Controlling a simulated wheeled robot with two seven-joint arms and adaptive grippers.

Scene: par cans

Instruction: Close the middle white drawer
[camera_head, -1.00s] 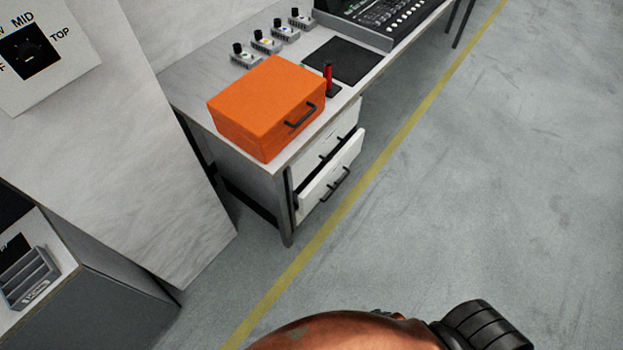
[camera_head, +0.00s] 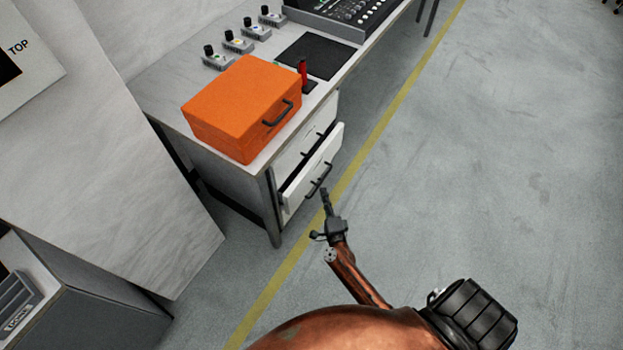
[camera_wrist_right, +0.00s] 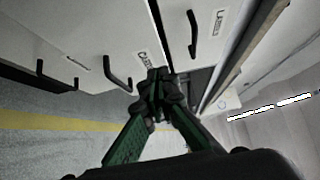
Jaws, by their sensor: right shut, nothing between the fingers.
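The white drawer unit stands under the desk's near end. One white drawer (camera_head: 325,158) is pulled out, with a dark gap behind its front and a black handle (camera_head: 319,180). In the right wrist view, the middle drawer front (camera_wrist_right: 95,25) has a black handle (camera_wrist_right: 115,72) and stands forward of the upper drawer front (camera_wrist_right: 205,50). My right gripper (camera_head: 324,192) is shut and empty, just in front of and below the open drawer's handle. In the wrist view its fingertips (camera_wrist_right: 157,75) overlap the middle front's edge; I cannot tell whether they touch. My left gripper is not visible.
An orange case (camera_head: 240,105) sits on the desk (camera_head: 160,85) above the drawers. A desk leg (camera_head: 272,215) stands beside the unit. A pale cabinet (camera_head: 95,180) is at left. The floor (camera_head: 490,170) to the right is clear.

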